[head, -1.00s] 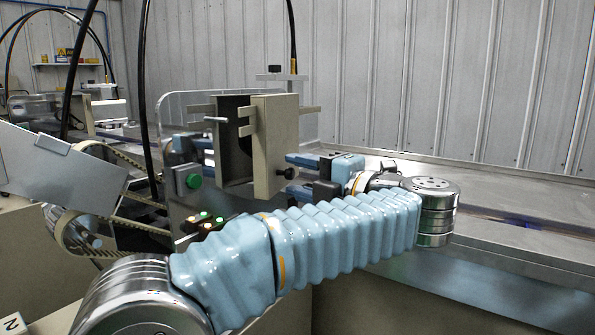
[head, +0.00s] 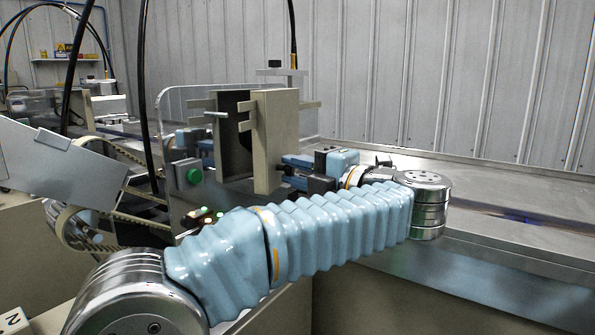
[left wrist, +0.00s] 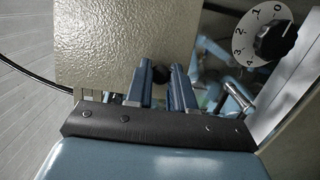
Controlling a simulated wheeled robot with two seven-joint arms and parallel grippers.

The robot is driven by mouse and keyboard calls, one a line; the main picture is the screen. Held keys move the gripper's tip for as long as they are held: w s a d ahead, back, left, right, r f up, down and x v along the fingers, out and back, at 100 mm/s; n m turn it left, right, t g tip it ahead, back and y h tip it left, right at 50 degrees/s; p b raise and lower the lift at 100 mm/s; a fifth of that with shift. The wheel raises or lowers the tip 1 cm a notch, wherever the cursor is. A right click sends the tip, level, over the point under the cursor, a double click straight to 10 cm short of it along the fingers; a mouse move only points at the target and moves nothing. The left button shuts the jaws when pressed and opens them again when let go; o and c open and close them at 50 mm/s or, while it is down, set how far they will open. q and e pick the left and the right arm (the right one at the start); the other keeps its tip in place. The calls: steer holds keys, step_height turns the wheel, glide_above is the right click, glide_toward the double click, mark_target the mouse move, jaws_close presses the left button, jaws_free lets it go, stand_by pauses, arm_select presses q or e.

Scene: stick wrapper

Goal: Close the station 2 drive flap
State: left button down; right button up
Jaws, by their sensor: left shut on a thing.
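The drive flap (head: 275,140) is a beige panel standing away from the beige housing (head: 232,150), with a dark gap between them, so it is open. In the left wrist view the flap (left wrist: 125,45) fills the upper middle as a textured plate. A small black knob (left wrist: 161,74) on it sits between my left fingers. My left gripper (head: 288,168) comes from the right of the flap and is shut on the knob. In the head view the fingers largely hide the knob. My right gripper is not in view.
A green button (head: 193,176) and lit buttons (head: 205,218) are left of the flap. A clear guard (head: 170,110) stands behind. A numbered dial (left wrist: 275,38) is beside the flap. Belts (head: 125,205) run at left; a steel bench (head: 500,195) extends right.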

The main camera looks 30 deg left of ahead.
arm_select(q)
steer(key=a+m+t+b, duration=0.1)
steer(key=s+a+m+t+h+b, duration=0.1)
steer(key=t+b, duration=0.1)
steer(key=shift+s+a+f, duration=0.1)
steer(key=shift+s+f, duration=0.1)
steer(key=shift+f, duration=0.15)
steer(key=shift+s+a+r+m+t+h+b, duration=0.2)
steer(key=shift+a+m+t+h+b, duration=0.1)
steer(key=shift+a+m+t+b, duration=0.3)
steer(key=shift+d+r, duration=0.1)
steer(key=shift+d, duration=0.1)
steer(key=c, duration=1)
jaws_free()
steer(key=shift+a, duration=0.1)
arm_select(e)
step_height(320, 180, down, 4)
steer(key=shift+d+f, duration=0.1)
arm_select(q)
steer(key=b, duration=0.6)
glide_toward(273, 170)
steer(key=v, duration=0.4)
steer(key=shift+s, duration=0.1)
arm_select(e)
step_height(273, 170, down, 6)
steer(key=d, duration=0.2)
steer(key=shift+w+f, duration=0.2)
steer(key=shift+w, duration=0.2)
